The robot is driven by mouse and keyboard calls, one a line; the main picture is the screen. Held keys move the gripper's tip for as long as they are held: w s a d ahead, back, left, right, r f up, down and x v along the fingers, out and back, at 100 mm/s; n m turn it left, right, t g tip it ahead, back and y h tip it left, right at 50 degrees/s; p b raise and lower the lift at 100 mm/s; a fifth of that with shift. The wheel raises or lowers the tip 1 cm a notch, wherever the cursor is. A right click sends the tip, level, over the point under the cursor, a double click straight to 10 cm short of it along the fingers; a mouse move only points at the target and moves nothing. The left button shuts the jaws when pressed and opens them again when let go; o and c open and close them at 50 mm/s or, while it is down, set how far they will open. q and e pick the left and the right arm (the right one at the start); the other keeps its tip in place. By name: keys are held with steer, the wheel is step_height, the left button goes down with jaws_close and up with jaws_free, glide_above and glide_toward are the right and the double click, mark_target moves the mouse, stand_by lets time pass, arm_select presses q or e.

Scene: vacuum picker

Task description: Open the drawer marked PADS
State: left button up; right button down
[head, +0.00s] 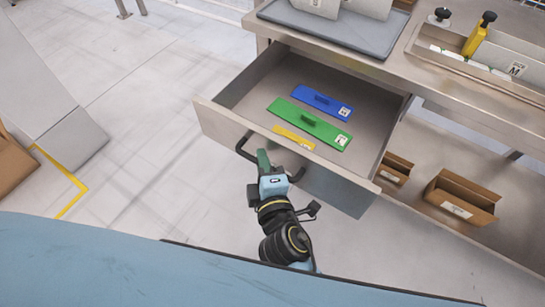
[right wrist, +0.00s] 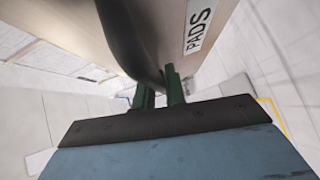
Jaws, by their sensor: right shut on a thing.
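The drawer (head: 225,121) stands pulled out from under the steel bench in the head view. Inside it lie a blue pad (head: 321,102), a green pad (head: 309,124) and a partly hidden yellow pad (head: 293,137). The drawer's PADS label (right wrist: 198,29) shows in the right wrist view. My right gripper (head: 263,158) is at the drawer front, shut on the dark bar handle (head: 243,146). Its green fingers also show around the handle in the right wrist view (right wrist: 160,92). My left gripper is not in view.
A grey tray (head: 335,32) and a metal bin (head: 480,65) with a yellow-handled tool (head: 479,35) stand on the bench. Cardboard boxes (head: 460,197) sit on the lower shelf at right. The floor left of the drawer is clear.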

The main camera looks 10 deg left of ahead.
steer(key=shift+s+a, duration=0.1)
steer(key=shift+s, duration=0.25)
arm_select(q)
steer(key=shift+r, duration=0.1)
arm_select(e)
steer(key=c, duration=1.7)
jaws_free()
